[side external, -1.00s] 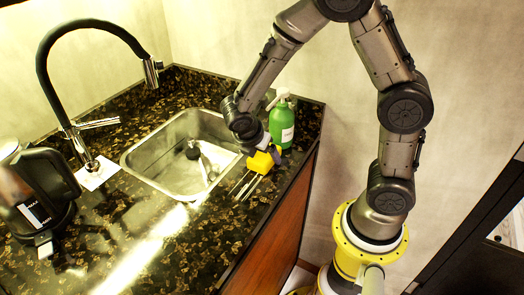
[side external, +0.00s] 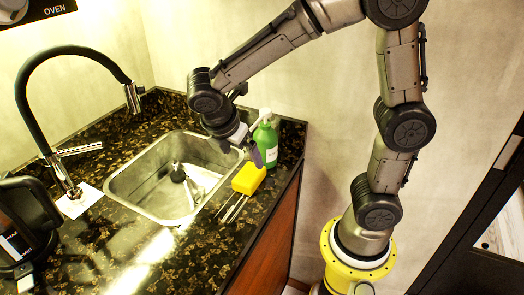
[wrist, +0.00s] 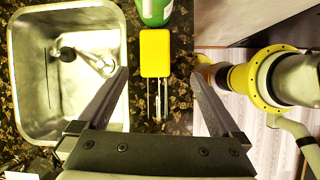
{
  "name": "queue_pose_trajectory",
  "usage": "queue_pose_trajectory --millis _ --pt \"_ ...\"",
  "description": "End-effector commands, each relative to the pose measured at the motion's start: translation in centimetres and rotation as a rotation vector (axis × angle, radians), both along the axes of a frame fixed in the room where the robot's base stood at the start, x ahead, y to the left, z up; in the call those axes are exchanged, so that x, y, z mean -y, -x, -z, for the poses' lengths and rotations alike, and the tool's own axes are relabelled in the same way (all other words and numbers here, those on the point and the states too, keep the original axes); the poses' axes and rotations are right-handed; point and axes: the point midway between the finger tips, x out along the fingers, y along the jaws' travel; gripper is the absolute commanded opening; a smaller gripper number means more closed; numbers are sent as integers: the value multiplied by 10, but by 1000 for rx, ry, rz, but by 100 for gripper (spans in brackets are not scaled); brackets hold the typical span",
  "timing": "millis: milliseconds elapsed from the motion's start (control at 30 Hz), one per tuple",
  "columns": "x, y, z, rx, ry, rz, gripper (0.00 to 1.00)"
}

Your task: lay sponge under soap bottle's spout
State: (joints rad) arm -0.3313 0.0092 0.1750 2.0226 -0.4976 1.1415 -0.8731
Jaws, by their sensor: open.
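The yellow sponge (side external: 249,178) lies on the dark stone counter beside the sink, directly in front of the green soap bottle (side external: 266,143). In the wrist view the sponge (wrist: 155,53) sits close to the bottle's base (wrist: 154,12), with hardly any gap. The bottle stands upright, and its white pump head (side external: 265,113) is partly behind my gripper. My gripper (side external: 250,158) is open and empty, above the sponge. In the wrist view its two fingers (wrist: 159,72) are spread wide to either side, clear of the sponge.
The steel sink (side external: 118,187) is left of the sponge, with a dark object and something metallic inside. Thin metal utensils (side external: 232,209) lie on the counter at the sponge's near end. A black faucet (side external: 62,165) and kettle (side external: 25,222) stand left. The counter's edge drops off at right.

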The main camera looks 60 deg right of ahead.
Motion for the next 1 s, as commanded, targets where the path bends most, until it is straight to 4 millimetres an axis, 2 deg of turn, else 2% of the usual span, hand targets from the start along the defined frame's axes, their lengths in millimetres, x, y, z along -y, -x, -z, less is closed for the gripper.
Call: queue_pose_trajectory --millis 200,400,500,700,1000 --pt "12 53 -33 295 -236 452 100" --pt "11 102 -50 551 -495 921 100" --pt "7 119 -54 641 -605 1104 100" --pt "2 134 -56 727 -733 1303 100" --pt "1 135 -56 733 -748 1328 100"
